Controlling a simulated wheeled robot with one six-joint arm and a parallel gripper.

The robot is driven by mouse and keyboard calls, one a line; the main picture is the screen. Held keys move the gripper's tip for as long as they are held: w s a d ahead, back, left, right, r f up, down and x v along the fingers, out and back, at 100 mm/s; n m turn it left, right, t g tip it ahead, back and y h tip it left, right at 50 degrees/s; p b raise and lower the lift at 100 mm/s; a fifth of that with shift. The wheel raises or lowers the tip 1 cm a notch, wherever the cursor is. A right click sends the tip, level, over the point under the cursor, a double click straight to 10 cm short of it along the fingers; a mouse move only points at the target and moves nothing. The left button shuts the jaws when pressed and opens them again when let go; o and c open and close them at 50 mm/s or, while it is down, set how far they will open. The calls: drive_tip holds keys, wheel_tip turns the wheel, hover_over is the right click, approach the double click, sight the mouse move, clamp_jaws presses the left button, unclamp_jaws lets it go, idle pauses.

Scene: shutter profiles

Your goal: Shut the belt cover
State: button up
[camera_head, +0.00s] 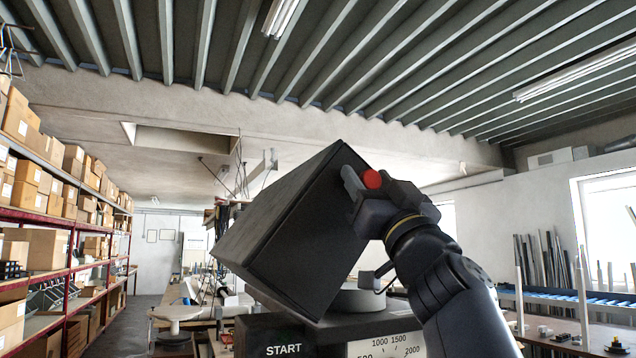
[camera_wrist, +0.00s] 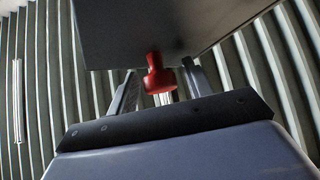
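The belt cover (camera_head: 290,235) is a dark box-shaped lid, tilted up and open above a machine body (camera_head: 290,338) marked START. A red knob (camera_head: 372,179) sits on the cover's raised right end. In the wrist view, the red knob (camera_wrist: 155,74) hangs from the cover's grey face (camera_wrist: 150,30). My gripper (camera_head: 358,184) is at this raised end. Its fingers are apart, one on each side of the knob, with visible gaps in the wrist view. A grey round part (camera_head: 356,300) shows under the open cover.
The machine's front has a dial (camera_head: 385,346) with numbers. Shelves with cardboard boxes (camera_head: 45,245) line the left wall. A workbench (camera_head: 190,318) stands behind at the left, and upright rods (camera_head: 548,262) stand at the right. The space above the cover is clear.

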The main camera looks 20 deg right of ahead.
clamp_jaws()
idle(0.3)
drive_tip(key=shift+h, duration=0.3)
